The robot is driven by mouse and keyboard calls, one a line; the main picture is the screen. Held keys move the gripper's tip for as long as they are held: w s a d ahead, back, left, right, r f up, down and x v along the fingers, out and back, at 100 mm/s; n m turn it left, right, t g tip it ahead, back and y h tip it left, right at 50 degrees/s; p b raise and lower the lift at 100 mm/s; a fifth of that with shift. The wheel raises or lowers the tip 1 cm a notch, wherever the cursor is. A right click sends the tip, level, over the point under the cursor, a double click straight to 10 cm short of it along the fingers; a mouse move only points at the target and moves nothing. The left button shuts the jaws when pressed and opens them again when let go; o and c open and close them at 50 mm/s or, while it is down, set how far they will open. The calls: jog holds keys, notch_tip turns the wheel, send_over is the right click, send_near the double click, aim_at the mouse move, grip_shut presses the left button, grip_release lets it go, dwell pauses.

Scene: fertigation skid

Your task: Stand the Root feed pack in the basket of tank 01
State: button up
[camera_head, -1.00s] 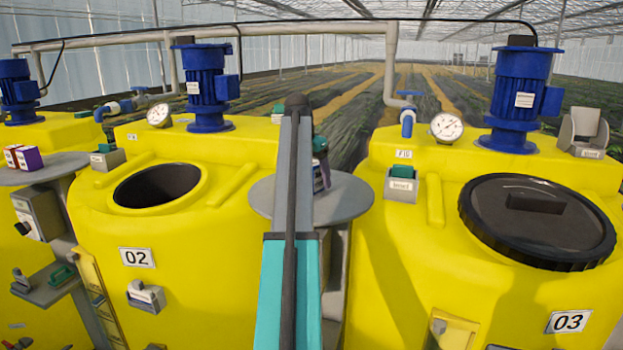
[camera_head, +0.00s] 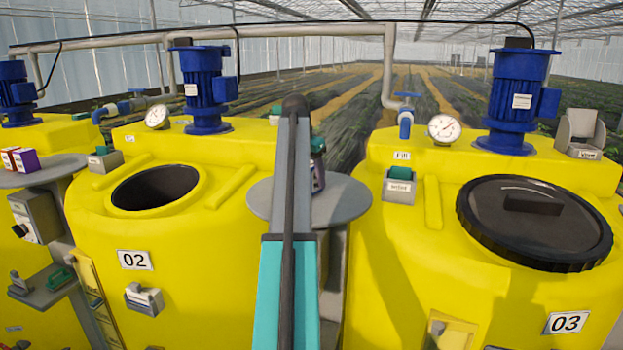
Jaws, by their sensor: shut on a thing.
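My arm rises through the middle of the picture, and my gripper is not in view. The tank at the left edge (camera_head: 60,140) is only partly in frame. Its number is not readable, and I see no basket marked 01. Two small packs, one red and white (camera_head: 8,160) and one purple and white (camera_head: 26,160), stand on a grey round shelf (camera_head: 60,172) at the left. Their labels are too small to read, so I cannot tell whether either is the Root feed pack.
Tank 02 (camera_head: 135,230) has an open round mouth (camera_head: 155,187); tank 03 (camera_head: 420,260) has a black lid (camera_head: 535,220). Between them, a round grey table (camera_head: 345,198) bears a small dark item (camera_head: 318,170), partly behind my arm. Blue motors and pipes stand behind.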

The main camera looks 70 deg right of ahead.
aim_at(312, 168)
jog(key=shift+r+p, duration=1.05)
jog(key=shift+r, duration=0.8)
jog(key=shift+s+a+f, duration=0.15)
jog(key=shift+a+f, duration=0.05)
jog(key=shift+a, duration=0.2)
jog(key=shift+s+a+r+p, duration=0.25)
jog(key=shift+s+a+p, duration=0.6)
jog(key=shift+a, duration=1.5)
jog(key=shift+s+a+r+p, duration=0.2)
jog(key=shift+s+a+p, duration=0.65)
jog(key=shift+a, duration=1.5)
jog(key=shift+s+a+r+p, duration=0.25)
jog(key=shift+s+a+p, duration=0.6)
jog(key=shift+a, duration=1.5)
jog(key=shift+s, duration=0.15)
